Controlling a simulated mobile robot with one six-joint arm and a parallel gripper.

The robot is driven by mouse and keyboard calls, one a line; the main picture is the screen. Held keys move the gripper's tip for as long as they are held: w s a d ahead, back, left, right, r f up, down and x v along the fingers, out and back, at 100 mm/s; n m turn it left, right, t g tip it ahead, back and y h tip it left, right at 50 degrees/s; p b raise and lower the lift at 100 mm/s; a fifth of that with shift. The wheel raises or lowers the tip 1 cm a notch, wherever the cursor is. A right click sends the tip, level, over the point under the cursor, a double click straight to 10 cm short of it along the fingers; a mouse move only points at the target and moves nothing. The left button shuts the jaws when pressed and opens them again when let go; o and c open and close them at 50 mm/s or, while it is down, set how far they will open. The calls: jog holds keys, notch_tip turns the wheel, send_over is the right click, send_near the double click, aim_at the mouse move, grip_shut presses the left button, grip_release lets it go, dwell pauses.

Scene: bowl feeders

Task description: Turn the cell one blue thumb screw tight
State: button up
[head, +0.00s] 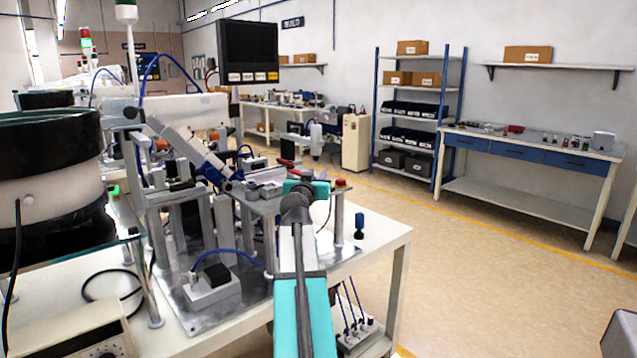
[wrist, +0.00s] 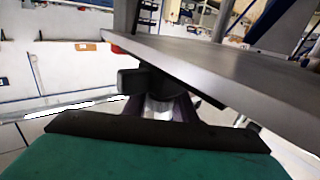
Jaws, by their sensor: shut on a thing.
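My gripper (wrist: 162,106) shows in the wrist view just under the edge of a grey metal plate (wrist: 215,62). Its fingers are shut on a small part, taken to be the blue thumb screw. A dark, shadowed knob shape (wrist: 134,82) shows at the fingers, against the plate's underside; its blue colour cannot be made out. In the head view my teal wrist (head: 306,187) is at the right end of the cell's raised plate and hides the fingertips and the held screw. How far the screw is turned in cannot be seen.
A small blue knob on a dark base (head: 360,224) stands on the white bench (head: 385,248) right of my arm. A red button (head: 340,183) is beside my wrist. Posts and a slanted actuator (head: 190,150) crowd the left. Open floor (head: 480,270) lies right.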

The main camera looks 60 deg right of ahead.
jog(key=shift+s+f+b, duration=0.15)
jog(key=shift+f+b, duration=0.05)
jog(key=shift+b, duration=0.4)
jog(key=o, duration=1)
jog(key=shift+o, duration=0.2)
jog(key=shift+r, duration=0.1)
jog(key=shift+a, duration=0.1)
jog(key=shift+v, duration=1.5)
jog(key=b+v, duration=0.2)
jog(key=v, duration=0.8)
jog(key=shift+a, duration=0.35)
